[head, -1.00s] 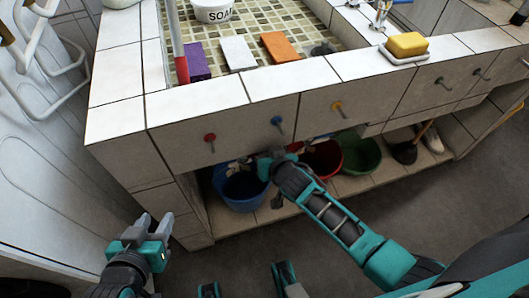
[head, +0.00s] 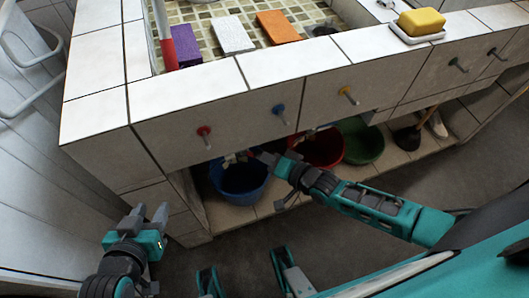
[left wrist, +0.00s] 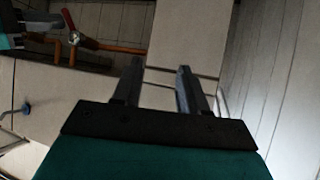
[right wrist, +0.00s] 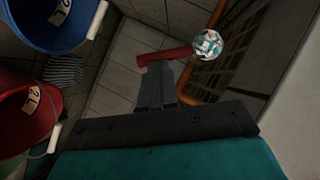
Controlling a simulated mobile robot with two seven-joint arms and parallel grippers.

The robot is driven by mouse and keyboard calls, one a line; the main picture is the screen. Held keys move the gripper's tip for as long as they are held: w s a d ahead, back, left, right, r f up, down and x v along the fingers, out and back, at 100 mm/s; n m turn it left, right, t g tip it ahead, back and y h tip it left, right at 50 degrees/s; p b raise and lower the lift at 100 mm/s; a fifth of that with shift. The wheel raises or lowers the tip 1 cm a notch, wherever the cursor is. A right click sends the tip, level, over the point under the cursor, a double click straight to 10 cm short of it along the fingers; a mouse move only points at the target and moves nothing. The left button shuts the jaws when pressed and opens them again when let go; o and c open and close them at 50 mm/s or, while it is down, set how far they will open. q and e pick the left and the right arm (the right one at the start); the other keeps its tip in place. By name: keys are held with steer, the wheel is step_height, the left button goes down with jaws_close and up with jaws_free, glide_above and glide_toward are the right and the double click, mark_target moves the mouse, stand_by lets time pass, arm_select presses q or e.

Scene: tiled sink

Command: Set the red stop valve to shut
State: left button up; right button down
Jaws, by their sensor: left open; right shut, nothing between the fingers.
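The red stop valve shows in the right wrist view as a red lever (right wrist: 166,56) on a round silver hub (right wrist: 207,44), mounted on an orange pipe (right wrist: 184,82). The lever points left from the hub, at an angle to the pipe. The left wrist view also shows the valve (left wrist: 73,38) under the counter. My right gripper (right wrist: 157,68) is shut and empty, its fingertips right at the lever; I cannot tell if they touch. In the head view my right gripper (head: 266,158) reaches below the counter front. My left gripper (head: 148,212) is open and empty, low at the left.
Blue (head: 238,180), red (head: 318,150) and green (head: 362,140) buckets stand on the tiled ledge under the counter. The floor ahead is clear.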

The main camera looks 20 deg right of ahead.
arm_select(q)
steer(key=f+b, duration=0.1)
steer(key=d+f+b, duration=0.1)
steer(key=b, duration=0.1)
steer(key=f+b, duration=0.1)
steer(key=shift+w+d+f+h, duration=0.15)
steer(key=shift+w+d+h, duration=0.1)
steer(key=shift+h, duration=0.05)
arm_select(e)
steer(key=a+f+m, duration=0.1)
steer(key=a+f+y, duration=0.1)
steer(key=shift+a+f+m+t, duration=0.15)
steer(key=shift+f+m+t, duration=0.2)
steer(key=shift+m+t, duration=0.05)
steer(key=shift+a, duration=0.15)
arm_select(q)
steer(key=shift+a, duration=0.15)
arm_select(e)
steer(key=shift+s+a+f, duration=0.1)
steer(key=shift+a+f, duration=0.05)
steer(key=shift+s, duration=0.1)
